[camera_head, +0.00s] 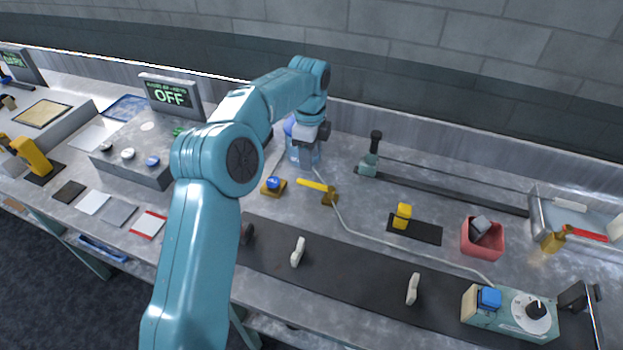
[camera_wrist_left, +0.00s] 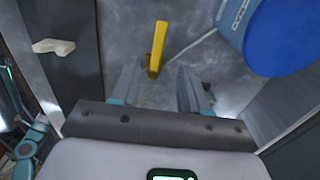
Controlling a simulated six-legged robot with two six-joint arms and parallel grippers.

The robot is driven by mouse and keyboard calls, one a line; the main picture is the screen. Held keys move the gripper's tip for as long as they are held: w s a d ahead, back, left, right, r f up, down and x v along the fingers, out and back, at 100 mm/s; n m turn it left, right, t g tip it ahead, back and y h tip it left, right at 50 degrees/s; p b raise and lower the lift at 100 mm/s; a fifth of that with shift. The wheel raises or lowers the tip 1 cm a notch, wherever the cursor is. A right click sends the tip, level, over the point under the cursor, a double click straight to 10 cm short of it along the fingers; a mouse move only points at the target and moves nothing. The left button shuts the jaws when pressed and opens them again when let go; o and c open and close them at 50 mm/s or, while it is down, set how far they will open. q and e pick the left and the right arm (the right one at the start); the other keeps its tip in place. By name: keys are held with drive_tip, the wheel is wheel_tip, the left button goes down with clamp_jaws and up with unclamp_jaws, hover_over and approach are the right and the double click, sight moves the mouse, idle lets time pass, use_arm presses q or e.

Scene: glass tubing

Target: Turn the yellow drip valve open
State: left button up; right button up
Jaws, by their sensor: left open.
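The yellow drip valve (camera_head: 313,185) sits on the bench right of my left arm, with its lever pointing left from a brass-coloured body. A thin pale tube runs from it. In the left wrist view the yellow lever (camera_wrist_left: 158,45) lies ahead of the gap between the fingers, near the left finger; whether it touches cannot be told. My left gripper (camera_wrist_left: 160,90) is open and empty. In the head view it is above and behind the valve (camera_head: 311,140), in front of the blue bottle, with its fingertips hard to make out. My right gripper is not in view.
The blue bottle (camera_head: 290,128) stands just behind the valve, and close on the right in the left wrist view (camera_wrist_left: 285,35). A blue knob on a yellow base (camera_head: 273,186) is left of the lever. A yellow block (camera_head: 402,216) and red bin (camera_head: 482,238) stand to the right.

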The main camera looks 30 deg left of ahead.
sight(311, 183)
use_arm(q)
drive_tip(key=f, duration=0.3)
drive_tip(key=shift+s+d+f, duration=0.2)
drive_tip(key=shift+s+d, duration=0.2)
drive_tip(key=f, duration=0.2)
drive_tip(key=w+f, duration=0.1)
drive_tip(key=f, duration=0.1)
drive_tip(key=shift+a+f+p, duration=0.1)
drive_tip(key=shift+a+p, duration=0.2)
drive_tip(key=shift+a, duration=0.05)
drive_tip(key=shift+s+d, duration=0.25)
drive_tip(key=shift+s, duration=0.1)
drive_tip(key=shift+w+a+f, duration=0.1)
drive_tip(key=shift+w+f, duration=0.05)
drive_tip(key=shift+w, duration=0.05)
drive_tip(key=shift+w+a+f, duration=0.1)
drive_tip(key=c, duration=0.4)
clamp_jaws()
